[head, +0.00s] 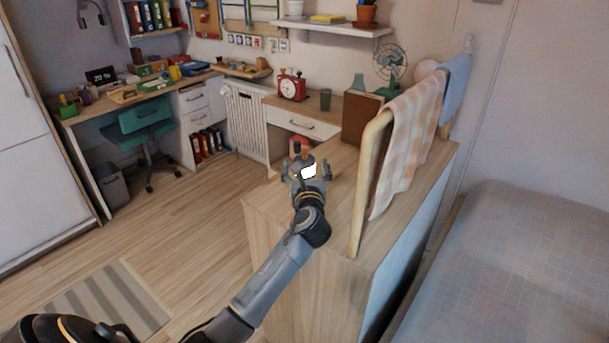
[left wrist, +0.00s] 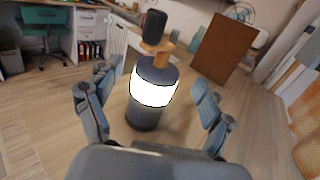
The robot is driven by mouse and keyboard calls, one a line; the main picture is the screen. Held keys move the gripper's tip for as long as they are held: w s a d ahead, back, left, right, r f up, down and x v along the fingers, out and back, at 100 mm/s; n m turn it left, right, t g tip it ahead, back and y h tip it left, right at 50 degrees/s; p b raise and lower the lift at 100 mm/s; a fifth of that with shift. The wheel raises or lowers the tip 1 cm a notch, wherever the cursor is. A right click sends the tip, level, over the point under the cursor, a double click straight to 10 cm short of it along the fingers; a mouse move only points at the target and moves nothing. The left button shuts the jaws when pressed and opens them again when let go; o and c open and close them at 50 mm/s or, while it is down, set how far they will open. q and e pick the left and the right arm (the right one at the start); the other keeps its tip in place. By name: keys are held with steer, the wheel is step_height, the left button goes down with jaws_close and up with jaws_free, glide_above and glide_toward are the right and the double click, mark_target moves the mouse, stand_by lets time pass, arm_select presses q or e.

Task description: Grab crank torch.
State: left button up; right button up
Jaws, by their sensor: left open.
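The crank torch (left wrist: 153,88) stands upright on the wooden cabinet top (head: 345,165). It has a dark grey body, a bright white band, and an orange-brown arm with a black knob on top. In the head view the torch (head: 309,171) is partly hidden by my left gripper (head: 307,166). In the left wrist view my left gripper (left wrist: 152,82) is open, with its fingers to either side of the torch. Clear gaps show between the fingers and the torch. My right gripper is not in view.
A brown board (head: 360,118) stands behind the torch. A wooden rail (head: 366,185) with a checked cloth (head: 408,135) rises to its right. A desk with a red clock (head: 291,86) lies beyond. The bed (head: 520,265) is at right; the left floor is open.

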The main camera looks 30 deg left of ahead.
mark_target(305, 157)
arm_select(q)
steer(key=x, duration=0.4)
steer(key=shift+w+a+f, duration=0.1)
steer(key=shift+f, duration=0.15)
steer(key=c, duration=1.4)
steer(key=shift+o, duration=0.2)
steer(key=shift+r, duration=0.1)
